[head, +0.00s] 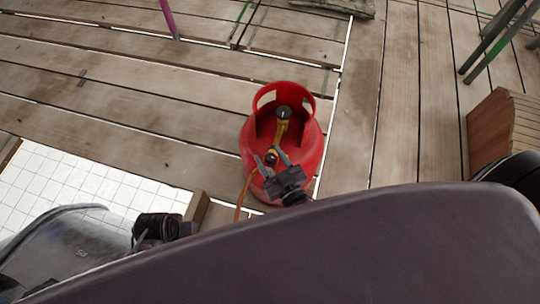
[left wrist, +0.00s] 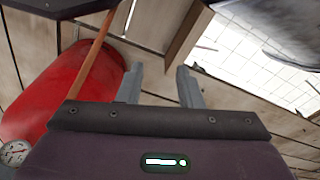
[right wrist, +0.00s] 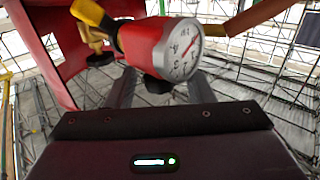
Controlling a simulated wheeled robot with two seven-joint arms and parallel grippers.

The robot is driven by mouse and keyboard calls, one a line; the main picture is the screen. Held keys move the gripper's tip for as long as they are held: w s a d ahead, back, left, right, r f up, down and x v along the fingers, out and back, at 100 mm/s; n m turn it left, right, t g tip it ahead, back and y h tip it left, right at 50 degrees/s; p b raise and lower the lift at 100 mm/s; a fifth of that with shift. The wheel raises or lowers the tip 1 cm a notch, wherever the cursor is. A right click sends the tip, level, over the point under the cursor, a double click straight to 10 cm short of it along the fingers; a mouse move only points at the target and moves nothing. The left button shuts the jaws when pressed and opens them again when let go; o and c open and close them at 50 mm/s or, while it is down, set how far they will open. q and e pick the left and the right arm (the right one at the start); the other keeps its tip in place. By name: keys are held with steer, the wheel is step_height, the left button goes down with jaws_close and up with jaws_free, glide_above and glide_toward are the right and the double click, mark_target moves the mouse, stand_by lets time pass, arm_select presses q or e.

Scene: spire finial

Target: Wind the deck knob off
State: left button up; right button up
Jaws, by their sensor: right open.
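A red gas cylinder (head: 313,150) stands on the plank deck, with a yellow valve and a black top knob (head: 284,111) inside its collar. A second, smaller dark knob (head: 271,158) shows at the near end of the yellow fitting. My right gripper (head: 271,160) is open there. In the right wrist view, a black knob (right wrist: 157,86) under a red-bodied gauge (right wrist: 182,52) appears between my open right fingers (right wrist: 160,92); contact cannot be told. My left gripper (left wrist: 158,85) is open and empty in the left wrist view, beside the cylinder (left wrist: 60,90).
An orange hose (head: 243,190) runs down the cylinder's near left side and crosses the left wrist view (left wrist: 90,55). White tiles (head: 60,185) lie at lower left. A wooden box (head: 490,130) stands at right. Bare planks surround the cylinder's far side.

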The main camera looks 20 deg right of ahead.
mark_target(273, 162)
steer(key=s, duration=0.4)
steer(key=s+d, duration=0.1)
steer(key=s, duration=0.1)
steer(key=shift+s+d, duration=0.1)
steer(key=shift+s, duration=0.15)
arm_select(q)
step_height(273, 162, down, 2)
steer(key=shift+s+a+f, duration=0.1)
steer(key=shift+a, duration=0.05)
arm_select(e)
steer(key=shift+s, duration=0.4)
arm_select(q)
steer(key=shift+w, duration=0.2)
steer(key=shift+r, duration=0.2)
